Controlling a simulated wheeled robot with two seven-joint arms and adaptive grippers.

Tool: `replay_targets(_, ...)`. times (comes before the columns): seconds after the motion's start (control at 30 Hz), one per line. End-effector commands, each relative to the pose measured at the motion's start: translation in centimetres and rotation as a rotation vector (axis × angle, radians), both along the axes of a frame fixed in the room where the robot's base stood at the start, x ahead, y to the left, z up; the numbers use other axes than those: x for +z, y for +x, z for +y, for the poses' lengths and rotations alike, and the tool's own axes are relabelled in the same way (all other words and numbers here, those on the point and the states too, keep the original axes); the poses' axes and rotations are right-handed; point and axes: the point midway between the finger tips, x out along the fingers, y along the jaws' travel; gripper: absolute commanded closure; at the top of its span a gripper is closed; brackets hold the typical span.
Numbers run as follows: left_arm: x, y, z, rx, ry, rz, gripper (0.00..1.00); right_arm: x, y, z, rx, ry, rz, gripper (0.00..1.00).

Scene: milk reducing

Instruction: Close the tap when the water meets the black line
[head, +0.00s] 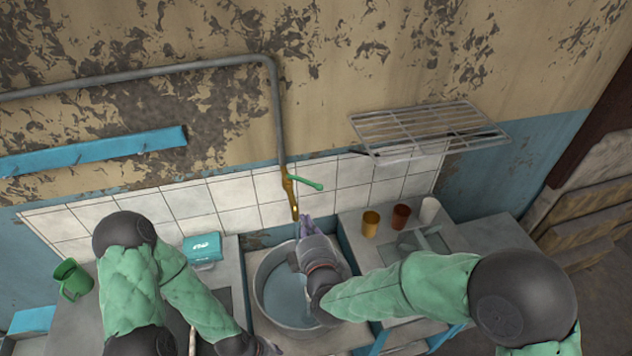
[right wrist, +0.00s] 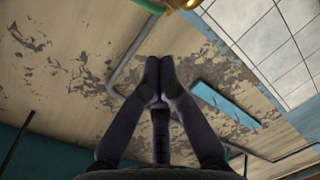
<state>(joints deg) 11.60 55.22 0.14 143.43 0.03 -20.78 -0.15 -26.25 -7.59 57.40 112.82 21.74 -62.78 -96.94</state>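The brass tap (head: 292,198) hangs from a grey wall pipe, with a green handle (head: 308,184) pointing right. A round metal basin (head: 262,283) below holds pale blue water (head: 286,296). I cannot make out a black line or a falling stream. My right gripper (head: 306,228) is over the basin, just below and right of the spout, apart from the handle. In the right wrist view its fingertips (right wrist: 160,72) meet with nothing between them; the brass tap (right wrist: 178,4) and green handle (right wrist: 147,5) show at the top edge. My left gripper (head: 266,347) is partly visible at the bottom edge.
A wire rack (head: 425,130) juts from the wall at right. Yellow (head: 370,223), brown (head: 401,216) and white (head: 429,209) cups stand on the right counter. A teal box (head: 203,249) and green mug (head: 72,279) are at left.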

Motion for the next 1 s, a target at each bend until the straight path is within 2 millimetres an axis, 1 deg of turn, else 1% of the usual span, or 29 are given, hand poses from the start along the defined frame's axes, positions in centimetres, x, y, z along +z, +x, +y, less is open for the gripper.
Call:
replay_targets(0.03,0.3,0.0,0.0,0.0,0.0,0.0,0.6,0.2,-0.5,0.3,0.02,-0.061,-0.012,1.0)
replay_targets(0.1,0.4,0.0,0.0,0.0,0.0,0.0,0.6,0.2,-1.0,0.5,0.039,-0.129,-0.027,1.0)
replay_targets(0.2,0.5,0.0,0.0,0.0,0.0,0.0,0.6,0.0,-1.3,0.7,0.056,-0.184,-0.037,1.0)
replay_targets(0.27,0.5,0.0,0.0,0.0,0.0,0.0,0.6,0.0,-1.2,0.7,0.059,-0.197,-0.039,1.0)
replay_targets(0.37,0.4,0.0,0.0,0.0,0.0,0.0,0.6,-0.2,-0.4,0.9,0.06,-0.201,-0.04,1.0)
replay_targets(0.47,0.3,0.0,0.0,0.0,0.0,0.001,0.6,-0.4,0.9,1.2,0.059,-0.2,-0.04,1.0)
replay_targets(0.9,0.1,0.0,0.0,0.0,0.0,0.0,0.6,-1.5,8.5,2.7,0.059,-0.198,-0.039,1.0)
replay_targets(1.0,0.1,0.0,0.0,0.0,0.0,0.0,0.6,-1.8,9.8,1.7,0.056,-0.197,-0.039,1.0)
